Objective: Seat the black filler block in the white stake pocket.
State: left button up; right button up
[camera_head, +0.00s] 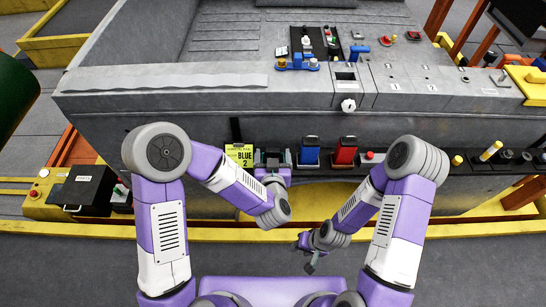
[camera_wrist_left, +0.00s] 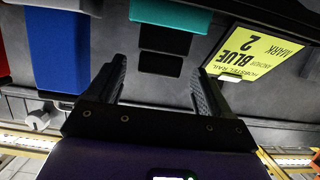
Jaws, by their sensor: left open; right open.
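A black block (camera_wrist_left: 160,66), which looks like the filler block, sits below a teal part (camera_wrist_left: 172,14) on the grey rail face in the left wrist view. My left gripper (camera_head: 272,158) is open in front of it, with one finger to each side in the picture; I cannot tell whether they touch. In the head view the gripper largely hides the block. A pale-framed dark opening (camera_head: 345,77) on the grey deck may be the white stake pocket; I cannot be sure. My right gripper (camera_head: 307,257) is open and empty, low in front of the yellow rail.
A yellow card (camera_head: 239,156) marked BLUE 2 is left of my left gripper. A blue block (camera_head: 310,153) and a red block (camera_head: 344,152) stand to its right. A white knob (camera_head: 348,105) sticks out from the deck edge.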

pick_arm(q)
jog(key=shift+x, duration=1.4)
jog(key=c, duration=1)
